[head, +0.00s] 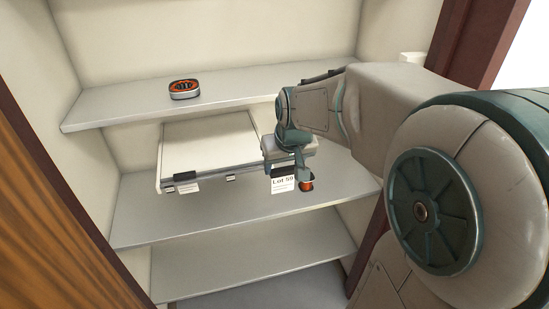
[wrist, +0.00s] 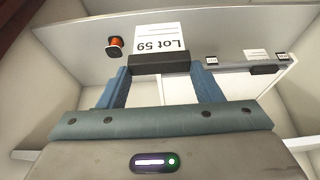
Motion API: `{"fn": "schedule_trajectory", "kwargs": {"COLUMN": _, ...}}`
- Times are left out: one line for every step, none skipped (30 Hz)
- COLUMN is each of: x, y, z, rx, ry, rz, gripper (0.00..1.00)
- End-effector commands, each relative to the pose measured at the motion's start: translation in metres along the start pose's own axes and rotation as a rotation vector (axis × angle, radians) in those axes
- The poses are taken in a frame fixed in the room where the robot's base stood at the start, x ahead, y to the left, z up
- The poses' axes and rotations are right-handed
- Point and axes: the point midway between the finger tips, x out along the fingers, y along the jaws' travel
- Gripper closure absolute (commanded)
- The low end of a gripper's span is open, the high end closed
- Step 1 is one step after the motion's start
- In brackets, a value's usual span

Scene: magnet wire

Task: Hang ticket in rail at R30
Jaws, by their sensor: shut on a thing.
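The ticket (head: 283,184) is a white card reading "Lot 59" with a black holder along one edge. It shows upside down in the wrist view (wrist: 160,40). My gripper (wrist: 160,66) is shut on the black holder (wrist: 160,64), one blue finger at each end. In the head view my gripper (head: 288,160) is near the front right of the middle shelf. The rail (head: 212,179) runs along the front of a white flat unit. It carries small labels (head: 231,178) too small to read, and a black holder (head: 185,177) with a white card at the left.
An orange-and-black spool (head: 307,186) is on the middle shelf (head: 150,228), just right of the ticket. An orange-topped round item (head: 184,89) sits on the upper shelf (head: 105,112). Cabinet walls close in both sides; the lower shelf (head: 245,262) looks clear.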

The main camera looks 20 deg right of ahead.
Motion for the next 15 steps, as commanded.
{"fn": "schedule_trajectory", "kwargs": {"x": -0.001, "y": 0.003, "z": 0.006, "rx": 0.002, "ry": 0.001, "rz": 0.000, "gripper": 0.63}}
{"fn": "schedule_trajectory", "kwargs": {"x": -0.003, "y": 0.004, "z": 0.009, "rx": 0.002, "ry": 0.002, "rz": 0.000, "gripper": 0.63}}
{"fn": "schedule_trajectory", "kwargs": {"x": -0.005, "y": 0.006, "z": 0.013, "rx": 0.001, "ry": 0.002, "rz": 0.000, "gripper": 0.63}}
{"fn": "schedule_trajectory", "kwargs": {"x": -0.006, "y": 0.008, "z": 0.016, "rx": 0.001, "ry": 0.001, "rz": 0.000, "gripper": 0.63}}
{"fn": "schedule_trajectory", "kwargs": {"x": -0.007, "y": 0.009, "z": 0.019, "rx": 0.001, "ry": 0.001, "rz": 0.000, "gripper": 0.63}}
{"fn": "schedule_trajectory", "kwargs": {"x": -0.009, "y": 0.011, "z": 0.024, "rx": 0.002, "ry": 0.001, "rz": 0.000, "gripper": 0.63}}
{"fn": "schedule_trajectory", "kwargs": {"x": -0.010, "y": 0.012, "z": 0.027, "rx": 0.002, "ry": 0.001, "rz": 0.000, "gripper": 0.63}}
{"fn": "schedule_trajectory", "kwargs": {"x": -0.011, "y": 0.013, "z": 0.030, "rx": 0.002, "ry": 0.001, "rz": 0.000, "gripper": 0.63}}
{"fn": "schedule_trajectory", "kwargs": {"x": -0.013, "y": 0.015, "z": 0.034, "rx": 0.001, "ry": 0.002, "rz": 0.000, "gripper": 0.63}}
{"fn": "schedule_trajectory", "kwargs": {"x": -0.015, "y": 0.017, "z": 0.037, "rx": 0.001, "ry": 0.001, "rz": 0.000, "gripper": 0.63}}
{"fn": "schedule_trajectory", "kwargs": {"x": -0.016, "y": 0.018, "z": 0.040, "rx": 0.001, "ry": 0.002, "rz": 0.000, "gripper": 0.63}}
{"fn": "schedule_trajectory", "kwargs": {"x": -0.018, "y": 0.020, "z": 0.043, "rx": 0.002, "ry": 0.002, "rz": 0.000, "gripper": 0.63}}
{"fn": "schedule_trajectory", "kwargs": {"x": -0.019, "y": 0.021, "z": 0.047, "rx": 0.002, "ry": 0.001, "rz": 0.000, "gripper": 0.63}}
{"fn": "schedule_trajectory", "kwargs": {"x": -0.020, "y": 0.022, "z": 0.050, "rx": 0.002, "ry": 0.001, "rz": 0.000, "gripper": 0.63}}
{"fn": "schedule_trajectory", "kwargs": {"x": -0.022, "y": 0.024, "z": 0.053, "rx": 0.001, "ry": 0.001, "rz": 0.000, "gripper": 0.63}}
